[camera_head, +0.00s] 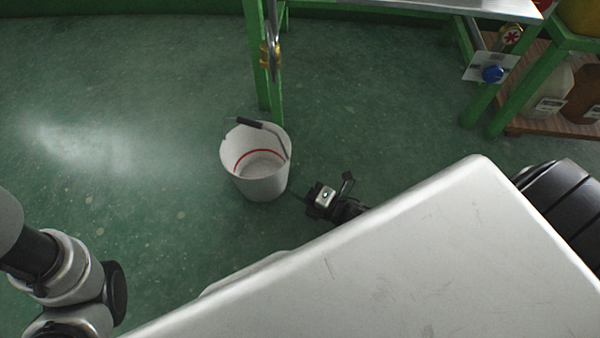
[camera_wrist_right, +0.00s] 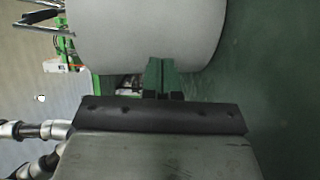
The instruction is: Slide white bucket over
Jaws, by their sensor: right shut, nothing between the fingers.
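A white bucket (camera_head: 262,182) stands upright on the green floor in the head view, with a dark-gripped wire handle over its rim and a red line inside. Its pale side fills the upper part of the right wrist view (camera_wrist_right: 140,35). My right gripper (camera_head: 301,196) is low, just right of the bucket. Its fingers (camera_wrist_right: 160,76) are shut and empty, and they overlap the bucket's side in the wrist view. I cannot tell whether they touch it. Part of my left arm shows at the lower left, but its gripper is out of view.
A green post (camera_head: 270,75) of a workbench stands just behind the bucket. A green-framed rack with a wooden shelf (camera_head: 560,124) holding jugs is at the upper right. The floor (camera_head: 110,140) left of the bucket is clear.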

